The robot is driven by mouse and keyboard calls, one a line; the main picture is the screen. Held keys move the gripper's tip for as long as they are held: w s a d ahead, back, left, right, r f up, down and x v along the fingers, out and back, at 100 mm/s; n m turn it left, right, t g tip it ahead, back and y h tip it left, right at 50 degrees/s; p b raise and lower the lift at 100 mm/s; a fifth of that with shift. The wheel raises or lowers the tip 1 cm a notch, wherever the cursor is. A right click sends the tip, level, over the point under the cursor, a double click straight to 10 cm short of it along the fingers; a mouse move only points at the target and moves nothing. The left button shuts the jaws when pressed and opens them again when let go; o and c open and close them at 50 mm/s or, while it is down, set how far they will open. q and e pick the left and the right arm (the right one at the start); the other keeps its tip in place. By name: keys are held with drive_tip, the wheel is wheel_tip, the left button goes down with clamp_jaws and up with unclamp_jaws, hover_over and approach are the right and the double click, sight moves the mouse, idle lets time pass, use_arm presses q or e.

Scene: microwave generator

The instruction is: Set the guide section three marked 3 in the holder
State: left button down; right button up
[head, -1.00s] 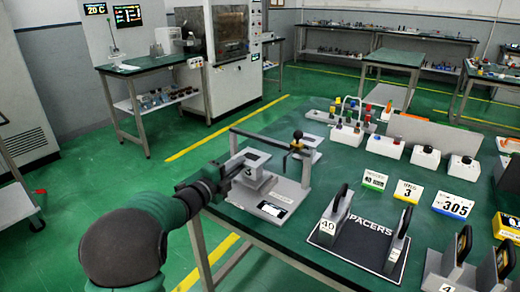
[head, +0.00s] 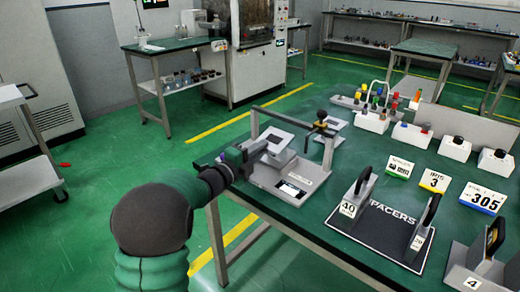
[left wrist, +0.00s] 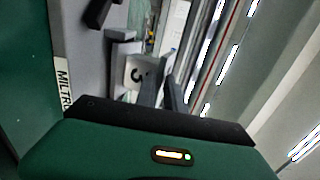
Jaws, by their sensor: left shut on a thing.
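The guide section three (head: 281,147) is a grey block with a dark opening on top, held tilted over the near left part of the holder (head: 262,178). The holder is a grey base with an upright bracket and a crossbar with a dark knob (head: 320,116). My left gripper (head: 254,150) is shut on the guide section's left side. In the left wrist view the plate marked 3 (left wrist: 136,72) shows beside my left fingers (left wrist: 162,88). Whether the section touches the holder is unclear. My right gripper is not in view.
A dark PACERS mat (head: 385,225) with upright pieces marked 40 and another number lies to the right. Number cards (head: 434,182) and white button boxes (head: 455,149) stand behind it. The near table edge runs below my left arm.

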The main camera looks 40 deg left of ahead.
use_arm(q)
drive_tip(key=shift+f, duration=0.35)
drive_tip(key=c, duration=1.7)
unclamp_jaws()
drive_tip(key=shift+d, duration=0.1)
drive_tip(key=o, duration=0.4)
drive_tip(key=shift+w+f, duration=0.2)
drive_tip(key=shift+w, duration=0.15)
drive_tip(key=shift+c, duration=0.2)
drive_tip(key=shift+s+r, duration=0.15)
